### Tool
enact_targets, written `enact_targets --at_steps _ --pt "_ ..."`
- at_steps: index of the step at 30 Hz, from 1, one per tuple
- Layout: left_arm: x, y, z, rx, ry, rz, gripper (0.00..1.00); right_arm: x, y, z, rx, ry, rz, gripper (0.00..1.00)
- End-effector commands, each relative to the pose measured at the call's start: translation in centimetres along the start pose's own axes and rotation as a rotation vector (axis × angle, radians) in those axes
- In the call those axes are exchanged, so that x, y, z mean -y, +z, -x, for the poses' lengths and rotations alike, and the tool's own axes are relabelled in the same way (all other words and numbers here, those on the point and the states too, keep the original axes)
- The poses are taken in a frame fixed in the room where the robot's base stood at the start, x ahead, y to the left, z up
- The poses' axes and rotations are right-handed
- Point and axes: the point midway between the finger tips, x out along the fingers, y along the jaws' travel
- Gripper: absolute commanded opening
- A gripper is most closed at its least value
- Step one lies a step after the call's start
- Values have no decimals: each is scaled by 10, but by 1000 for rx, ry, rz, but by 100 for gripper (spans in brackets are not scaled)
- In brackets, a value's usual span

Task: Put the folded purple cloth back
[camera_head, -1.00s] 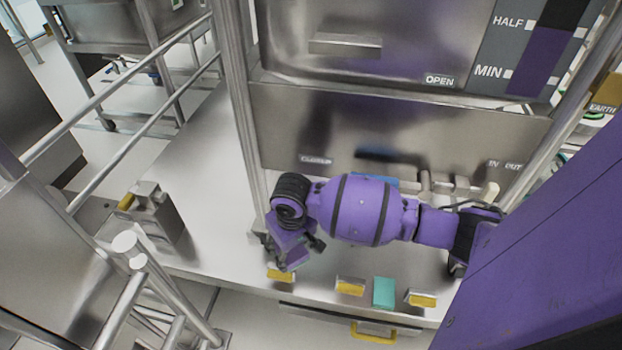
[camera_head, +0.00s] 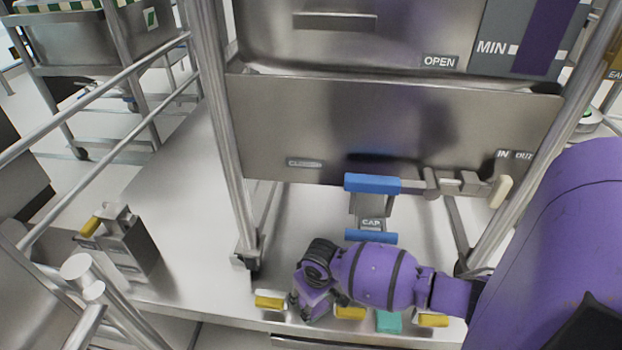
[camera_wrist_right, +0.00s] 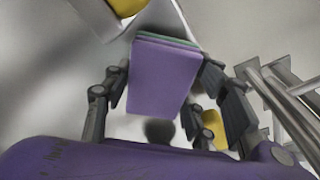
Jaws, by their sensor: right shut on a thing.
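My right gripper (camera_head: 311,308) is shut on the folded purple cloth (camera_head: 320,302), at the front edge of the steel shelf in the head view. In the right wrist view the purple cloth (camera_wrist_right: 165,75) sits between the two dark fingers of the right gripper (camera_wrist_right: 155,105), and a thin green edge shows along its far end. In the head view it is beside or over the yellow-topped holders; I cannot tell whether it touches them. My left gripper is not in view.
Yellow-topped holders stand along the front edge, one left of my gripper (camera_head: 269,302), others right of it (camera_head: 350,313). A teal cloth (camera_head: 389,321) lies among them. A steel post (camera_head: 222,130) rises left.

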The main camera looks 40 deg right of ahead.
Motion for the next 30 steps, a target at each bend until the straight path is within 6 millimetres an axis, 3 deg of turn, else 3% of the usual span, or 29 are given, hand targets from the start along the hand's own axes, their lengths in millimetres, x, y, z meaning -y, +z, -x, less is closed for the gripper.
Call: enact_targets --at_steps 1,4,17,18,21,30 --pt "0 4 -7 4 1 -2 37 0 3 -15 5 0 -1 24" --pt "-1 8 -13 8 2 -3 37 0 5 -28 5 1 0 24" --pt "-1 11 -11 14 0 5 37 0 5 -32 1 0 0 24" --pt "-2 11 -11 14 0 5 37 0 4 -31 1 0 0 57" --pt "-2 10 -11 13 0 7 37 0 4 -31 1 0 0 71" --pt "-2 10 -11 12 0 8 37 0 5 -31 1 1 0 71"
